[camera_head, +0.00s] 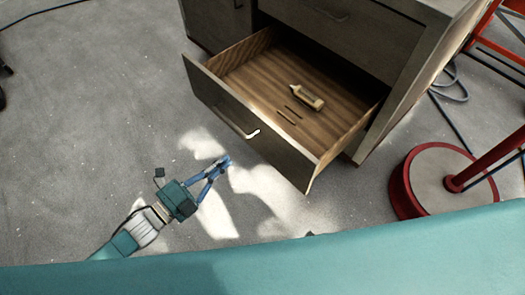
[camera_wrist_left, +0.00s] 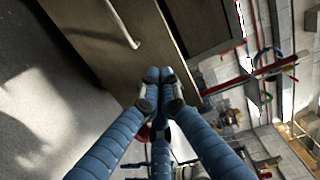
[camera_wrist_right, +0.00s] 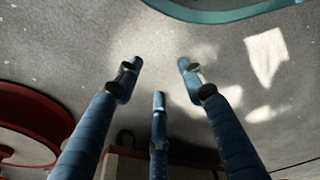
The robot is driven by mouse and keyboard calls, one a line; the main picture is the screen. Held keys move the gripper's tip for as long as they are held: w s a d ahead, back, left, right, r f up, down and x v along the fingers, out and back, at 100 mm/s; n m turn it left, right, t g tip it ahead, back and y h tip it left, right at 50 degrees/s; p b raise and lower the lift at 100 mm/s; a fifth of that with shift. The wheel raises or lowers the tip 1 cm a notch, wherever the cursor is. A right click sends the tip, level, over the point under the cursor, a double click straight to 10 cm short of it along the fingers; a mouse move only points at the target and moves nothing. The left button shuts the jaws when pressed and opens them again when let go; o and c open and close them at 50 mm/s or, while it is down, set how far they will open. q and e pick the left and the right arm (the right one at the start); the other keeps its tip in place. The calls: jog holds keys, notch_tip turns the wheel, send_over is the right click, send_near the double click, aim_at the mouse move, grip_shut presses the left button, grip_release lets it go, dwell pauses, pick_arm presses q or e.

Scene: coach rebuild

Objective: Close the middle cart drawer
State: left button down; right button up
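A grey cart drawer (camera_head: 250,135) is pulled well out of the cart (camera_head: 385,40), showing its wooden inside. Its front carries a pale bar handle (camera_head: 238,122). A closed drawer front (camera_head: 345,30) is above it; what is below is hidden. My left gripper (camera_head: 226,161) is in front of the open drawer, apart from the handle in the head view. In the left wrist view its fingertips (camera_wrist_left: 158,76) are together with nothing seen between them, and a drawer front with a handle (camera_wrist_left: 125,24) is ahead. My right gripper (camera_wrist_right: 160,72) is open and empty over the floor.
A small tan bottle (camera_head: 307,97) and two thin sticks lie in the drawer. A round red-rimmed base with a post (camera_head: 440,180) stands on the right, near cables.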

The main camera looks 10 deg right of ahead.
pick_arm(q)
jog(key=s+m, duration=0.1)
jog(key=h+b, duration=0.1)
send_near(270, 130)
jog(key=x, duration=0.6)
jog(key=shift+w, duration=0.15)
jog(key=shift+w+d, duration=0.25)
jog(key=shift+d, duration=0.1)
pick_arm(e)
jog(key=w+r, duration=0.2)
jog(key=r, duration=0.1)
jog(key=shift+w+a+r, duration=0.1)
jog(key=shift+w+a, duration=0.05)
jog(key=shift+w, duration=0.1)
